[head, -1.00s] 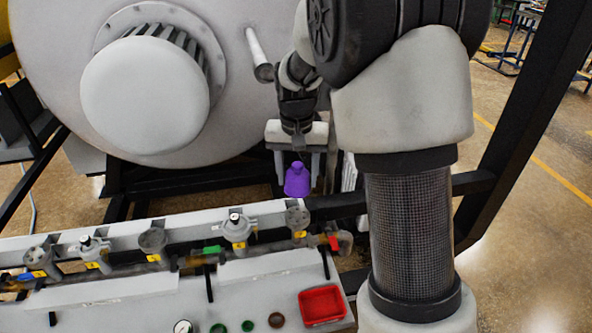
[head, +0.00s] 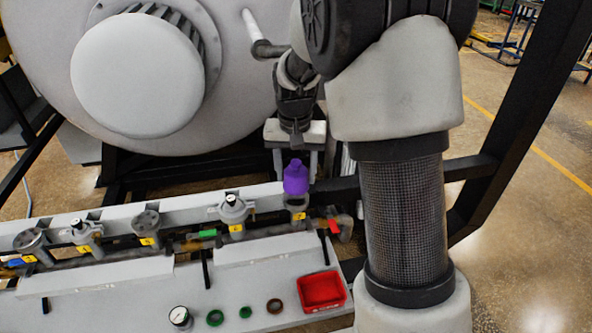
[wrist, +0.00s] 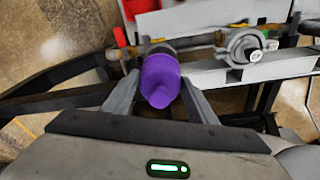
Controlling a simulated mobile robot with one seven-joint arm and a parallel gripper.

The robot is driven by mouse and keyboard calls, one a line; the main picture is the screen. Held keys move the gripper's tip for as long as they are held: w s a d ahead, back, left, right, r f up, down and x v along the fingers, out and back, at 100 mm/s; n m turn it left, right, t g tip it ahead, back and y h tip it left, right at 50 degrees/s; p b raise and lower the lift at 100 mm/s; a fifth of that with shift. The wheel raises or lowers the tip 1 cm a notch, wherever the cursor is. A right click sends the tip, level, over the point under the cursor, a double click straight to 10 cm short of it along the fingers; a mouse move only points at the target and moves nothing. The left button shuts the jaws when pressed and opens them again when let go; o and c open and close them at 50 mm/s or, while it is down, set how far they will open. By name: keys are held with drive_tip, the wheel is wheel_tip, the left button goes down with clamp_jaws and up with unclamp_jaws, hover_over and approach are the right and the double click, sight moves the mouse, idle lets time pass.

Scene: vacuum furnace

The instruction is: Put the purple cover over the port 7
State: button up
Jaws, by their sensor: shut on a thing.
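The purple cover (head: 296,180) is upright between the fingers of my gripper (head: 295,174), which is shut on it. In the wrist view the cover (wrist: 160,78) also sits between the fingers. The rightmost grey port (head: 297,203), with a yellow label (head: 299,216), is directly below the cover in the head view. The label's number is too small to read surely, so I cannot confirm it is port 7. The cover's lower rim hides the port's top, and I cannot tell whether they touch.
A red handle (head: 334,226) is close on the right.

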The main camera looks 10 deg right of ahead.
drive_tip(key=shift+f+b, duration=0.95)
drive_tip(key=shift+f, duration=0.7)
drive_tip(key=shift+f, duration=0.1)
drive_tip(key=o, duration=1.1)
drive_tip(key=shift+o, duration=0.2)
wheel_tip(320, 180, up, 17)
drive_tip(key=s+p, duration=0.1)
drive_tip(key=s, duration=0.1)
drive_tip(key=shift+a, duration=0.35)
